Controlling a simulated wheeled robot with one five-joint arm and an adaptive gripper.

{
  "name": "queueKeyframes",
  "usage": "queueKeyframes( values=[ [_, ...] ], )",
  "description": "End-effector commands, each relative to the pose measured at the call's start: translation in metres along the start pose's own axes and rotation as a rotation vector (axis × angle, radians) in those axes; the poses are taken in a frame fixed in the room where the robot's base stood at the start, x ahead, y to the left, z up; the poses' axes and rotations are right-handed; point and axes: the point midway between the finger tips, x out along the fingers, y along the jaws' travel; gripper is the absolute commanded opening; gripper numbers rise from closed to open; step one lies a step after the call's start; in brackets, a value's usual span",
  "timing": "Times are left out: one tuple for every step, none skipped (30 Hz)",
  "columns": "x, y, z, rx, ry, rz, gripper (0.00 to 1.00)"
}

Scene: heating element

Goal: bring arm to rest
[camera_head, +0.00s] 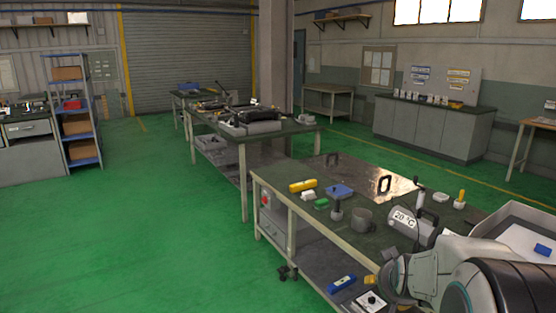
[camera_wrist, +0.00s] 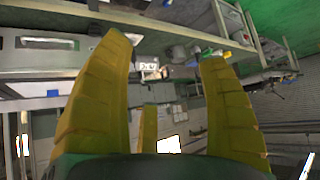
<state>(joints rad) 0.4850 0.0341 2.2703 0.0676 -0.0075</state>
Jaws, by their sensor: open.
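My gripper (camera_wrist: 164,52) shows in the wrist view with its yellow fingers spread wide apart. No object is between them. In the head view my arm fills the lower right corner, folded close to the workbench (camera_head: 262,184); the gripper's fingers cannot be made out clearly there. A grey cylindrical device labelled 20 °C (camera_head: 414,226) sits on the near right part of the workbench, partly behind my arm.
A grey open bin (camera_head: 517,212) stands at the right. Green floor (camera_head: 130,240) is clear on the left.

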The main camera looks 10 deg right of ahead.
Motion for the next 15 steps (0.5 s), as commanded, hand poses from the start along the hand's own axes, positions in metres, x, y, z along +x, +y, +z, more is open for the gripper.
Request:
queueKeyframes(
  values=[
    [-0.032, -0.024, 0.004, -0.043, -0.037, -0.041, 0.68],
    [-0.046, -0.035, 0.011, -0.066, -0.065, -0.060, 0.68],
    [-0.065, -0.047, 0.022, -0.096, -0.103, -0.085, 0.68],
    [-0.079, -0.056, 0.031, -0.119, -0.130, -0.102, 0.68],
    [-0.092, -0.063, 0.040, -0.142, -0.157, -0.119, 0.68],
    [-0.110, -0.071, 0.051, -0.171, -0.190, -0.139, 0.68],
    [-0.123, -0.076, 0.060, -0.194, -0.216, -0.153, 0.68],
    [-0.135, -0.080, 0.069, -0.215, -0.240, -0.166, 0.68],
    [-0.150, -0.084, 0.081, -0.243, -0.271, -0.181, 0.68],
    [-0.160, -0.086, 0.088, -0.263, -0.291, -0.191, 0.68],
    [-0.170, -0.087, 0.096, -0.281, -0.310, -0.200, 0.68],
    [-0.182, -0.088, 0.106, -0.305, -0.336, -0.211, 0.68],
    [-0.190, -0.089, 0.112, -0.321, -0.353, -0.219, 0.68],
    [-0.197, -0.088, 0.118, -0.336, -0.368, -0.224, 0.68],
    [-0.205, -0.088, 0.126, -0.354, -0.387, -0.232, 0.68]
  ],
)
